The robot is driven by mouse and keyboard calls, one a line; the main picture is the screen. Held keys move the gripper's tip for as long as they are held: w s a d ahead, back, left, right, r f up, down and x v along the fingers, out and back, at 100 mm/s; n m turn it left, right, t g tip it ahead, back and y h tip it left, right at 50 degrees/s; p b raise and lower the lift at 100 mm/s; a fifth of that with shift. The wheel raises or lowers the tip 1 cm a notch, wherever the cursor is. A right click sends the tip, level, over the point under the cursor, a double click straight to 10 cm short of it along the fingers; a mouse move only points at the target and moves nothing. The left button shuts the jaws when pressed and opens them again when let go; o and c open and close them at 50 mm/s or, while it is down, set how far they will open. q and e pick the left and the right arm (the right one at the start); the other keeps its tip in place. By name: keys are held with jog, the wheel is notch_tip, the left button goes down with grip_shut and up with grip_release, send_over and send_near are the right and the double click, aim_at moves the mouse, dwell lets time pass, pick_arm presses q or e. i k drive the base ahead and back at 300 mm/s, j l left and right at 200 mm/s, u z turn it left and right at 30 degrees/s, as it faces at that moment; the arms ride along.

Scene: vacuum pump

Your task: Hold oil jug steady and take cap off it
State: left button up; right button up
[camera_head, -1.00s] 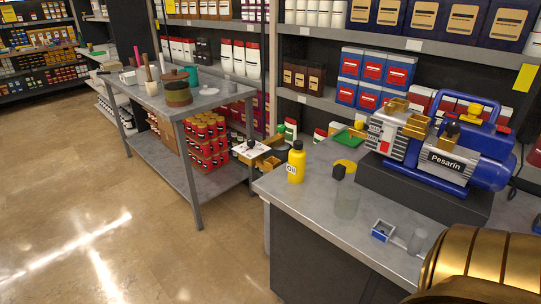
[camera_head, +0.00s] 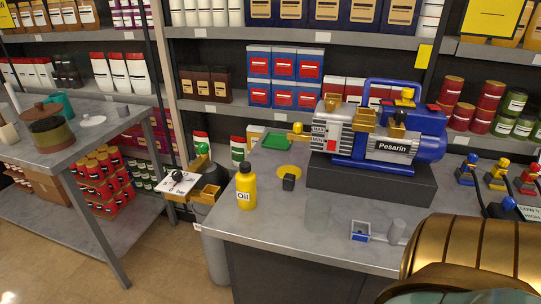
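The oil jug (camera_head: 246,191) is a yellow bottle with "Oil" on its side. It stands upright near the left edge of the grey workbench (camera_head: 275,228). Its dark cap (camera_head: 244,168) sits on top of its neck. Nothing touches the jug. Neither of my grippers is in view. A large gold, ribbed part, probably of my own arm, fills the lower right corner.
A small black object (camera_head: 289,182), clear beaker (camera_head: 318,213) and blue-and-white part (camera_head: 360,232) are on the bench. Left is another table (camera_head: 95,140).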

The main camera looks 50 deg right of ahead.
aim_at(246, 184)
jog(key=i+j+z, duration=0.15)
jog(key=z, duration=0.3)
jog(key=i+j+z, duration=0.15)
jog(key=z, duration=0.35)
jog(key=i+j+z, duration=0.1)
jog(key=j+z, duration=0.2)
jog(key=z, duration=0.15)
jog(key=i+j+z, duration=0.1)
jog(key=j+z, duration=0.15)
jog(key=z, duration=0.2)
